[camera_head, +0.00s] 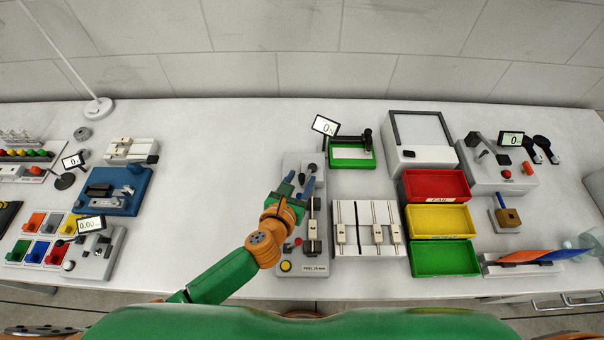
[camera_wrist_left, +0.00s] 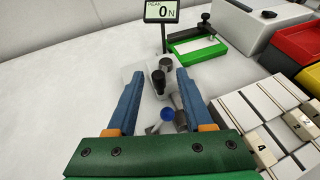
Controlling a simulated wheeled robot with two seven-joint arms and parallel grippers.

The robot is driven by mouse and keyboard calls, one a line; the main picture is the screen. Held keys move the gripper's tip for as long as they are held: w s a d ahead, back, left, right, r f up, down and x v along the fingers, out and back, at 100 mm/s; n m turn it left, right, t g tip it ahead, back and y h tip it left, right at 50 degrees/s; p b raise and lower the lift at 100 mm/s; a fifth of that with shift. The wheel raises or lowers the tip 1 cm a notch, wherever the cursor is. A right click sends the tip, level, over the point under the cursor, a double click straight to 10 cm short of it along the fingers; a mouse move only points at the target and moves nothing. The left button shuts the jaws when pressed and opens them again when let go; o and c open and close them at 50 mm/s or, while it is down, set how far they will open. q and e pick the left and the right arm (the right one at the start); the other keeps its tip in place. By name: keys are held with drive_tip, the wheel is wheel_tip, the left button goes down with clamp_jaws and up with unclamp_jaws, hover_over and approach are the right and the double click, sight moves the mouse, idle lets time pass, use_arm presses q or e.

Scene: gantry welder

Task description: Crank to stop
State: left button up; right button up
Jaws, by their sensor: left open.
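The grey machine (camera_head: 299,267) stands at the middle of the bench front, with a "FEED 25 mm" label, a yellow button and a dark slide bar. At its far end are a black upright knob (camera_wrist_left: 158,82), which looks like the crank handle, and a grey round part (camera_wrist_left: 167,65) beside it. My left gripper (camera_head: 301,180) is open over this end. In the left wrist view the knob shows between its two blue fingers, with no contact visible. A blue-topped part (camera_wrist_left: 167,113) lies nearer the palm. My arm hides part of the machine. My right gripper is not in view.
A white slider panel (camera_head: 349,215) stands close on the right. A green-based device (camera_head: 350,155) and a display (camera_wrist_left: 162,12) reading 0 N stand behind. Red, yellow and green trays (camera_head: 443,258) are further right. Bare bench lies left of my arm.

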use_arm(q)
drive_tip(key=shift+x, duration=1.05)
drive_tip(key=shift+w+a+f, duration=0.1)
drive_tip(key=shift+w+f, duration=0.05)
drive_tip(key=shift+w, duration=0.05)
drive_tip(key=shift+s, duration=0.25)
clamp_jaws()
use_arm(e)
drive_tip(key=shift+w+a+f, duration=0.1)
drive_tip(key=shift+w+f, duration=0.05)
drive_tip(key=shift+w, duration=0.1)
